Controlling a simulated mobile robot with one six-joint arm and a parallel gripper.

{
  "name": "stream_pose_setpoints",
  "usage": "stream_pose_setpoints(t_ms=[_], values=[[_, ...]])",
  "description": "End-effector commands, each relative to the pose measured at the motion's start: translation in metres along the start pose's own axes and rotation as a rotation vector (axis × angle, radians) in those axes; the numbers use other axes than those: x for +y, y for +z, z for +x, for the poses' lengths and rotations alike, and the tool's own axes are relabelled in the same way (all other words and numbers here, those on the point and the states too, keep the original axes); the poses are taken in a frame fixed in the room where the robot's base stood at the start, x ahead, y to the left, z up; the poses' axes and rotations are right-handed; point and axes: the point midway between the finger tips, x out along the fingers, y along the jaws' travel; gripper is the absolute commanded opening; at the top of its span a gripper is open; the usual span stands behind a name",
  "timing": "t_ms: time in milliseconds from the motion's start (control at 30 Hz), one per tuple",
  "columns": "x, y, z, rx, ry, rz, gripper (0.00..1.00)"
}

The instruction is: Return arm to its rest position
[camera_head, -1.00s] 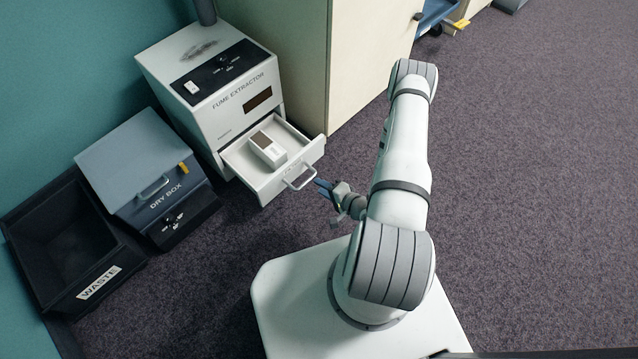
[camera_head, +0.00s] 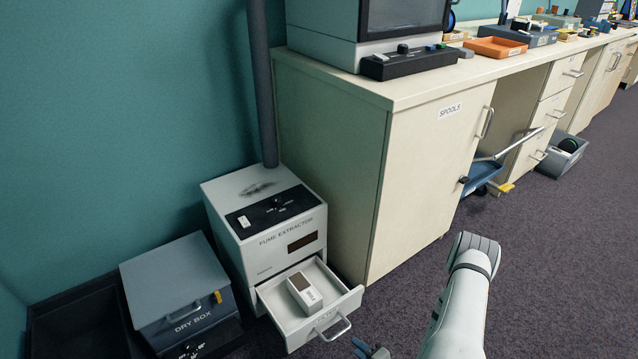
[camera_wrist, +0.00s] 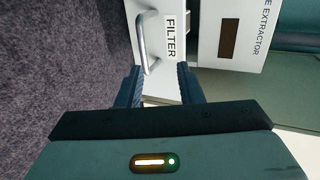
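My gripper (camera_wrist: 159,85) is open in the wrist view, its two dark fingers apart with nothing between them. The front of the drawer labelled FILTER (camera_wrist: 165,45) and its handle lie just beyond the fingertips. In the head view only the tip of my gripper (camera_head: 371,350) shows at the bottom edge, below and right of the drawer handle and apart from it. My arm is cut off by the bottom edge. The drawer (camera_head: 352,303) of the fume extractor (camera_head: 262,262) is pulled out. A small white box with a brown top (camera_head: 304,292) lies in it.
A dry box (camera_head: 175,283) and a dark bin (camera_head: 75,325) stand left of the extractor. A cabinet labelled SPOOLS (camera_head: 430,180) stands behind on the right, under a long counter. A blue thing (camera_head: 482,175) stands beside the cabinet. The floor to the right (camera_head: 570,260) is clear.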

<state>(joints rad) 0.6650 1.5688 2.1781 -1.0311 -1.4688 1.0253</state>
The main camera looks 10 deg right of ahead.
Motion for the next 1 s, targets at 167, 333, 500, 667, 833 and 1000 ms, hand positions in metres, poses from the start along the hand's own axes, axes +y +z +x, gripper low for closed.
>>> stream_pose_setpoints(t_ms=[167, 333, 500, 667, 833, 1000], values=[[-0.017, -0.011, 0.0, -0.007, 0.037, -0.06, 0.33], [-0.068, -0.045, 0.0, -0.026, 0.17, -0.253, 0.33], [-0.131, -0.081, -0.007, -0.037, 0.335, -0.461, 0.33], [-0.199, -0.107, -0.021, -0.04, 0.48, -0.625, 0.33], [-0.277, -0.123, -0.045, -0.04, 0.621, -0.764, 0.33], [-0.357, -0.125, -0.076, -0.043, 0.747, -0.866, 0.33]])
